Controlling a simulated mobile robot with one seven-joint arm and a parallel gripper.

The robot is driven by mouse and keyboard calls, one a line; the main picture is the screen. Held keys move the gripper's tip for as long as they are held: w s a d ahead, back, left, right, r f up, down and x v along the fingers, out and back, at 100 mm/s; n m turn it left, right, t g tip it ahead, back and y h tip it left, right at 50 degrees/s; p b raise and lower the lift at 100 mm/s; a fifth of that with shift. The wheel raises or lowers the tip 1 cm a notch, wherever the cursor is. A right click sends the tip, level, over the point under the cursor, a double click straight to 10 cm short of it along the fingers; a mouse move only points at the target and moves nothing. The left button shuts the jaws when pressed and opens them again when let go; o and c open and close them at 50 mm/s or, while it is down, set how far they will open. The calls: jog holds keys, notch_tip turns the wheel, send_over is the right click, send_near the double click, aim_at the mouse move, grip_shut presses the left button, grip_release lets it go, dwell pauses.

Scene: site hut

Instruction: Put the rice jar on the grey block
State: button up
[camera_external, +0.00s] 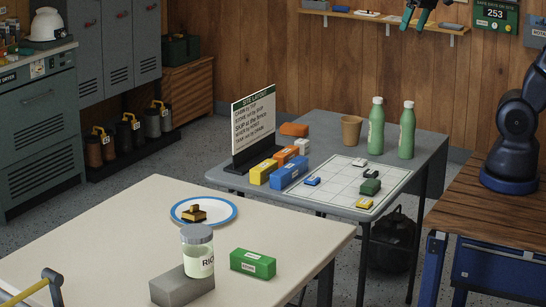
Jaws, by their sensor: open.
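Beside the jar are a green block (253,264) and a blue-rimmed plate (228,218) holding a brown item. The grey table (434,158) behind carries a sign, coloured blocks, a cup and two green bottles.

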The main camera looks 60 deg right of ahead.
jog(key=s+d+f+n, duration=0.2)
jog(key=s+d+f, duration=0.2)
jog(key=s, duration=0.5)
jog(key=shift+s+f+t+h, duration=0.2)
jog(key=shift+f+t+h, duration=0.1)
jog(key=shift+f, duration=0.55)
jog(key=shift+d, duration=0.1)
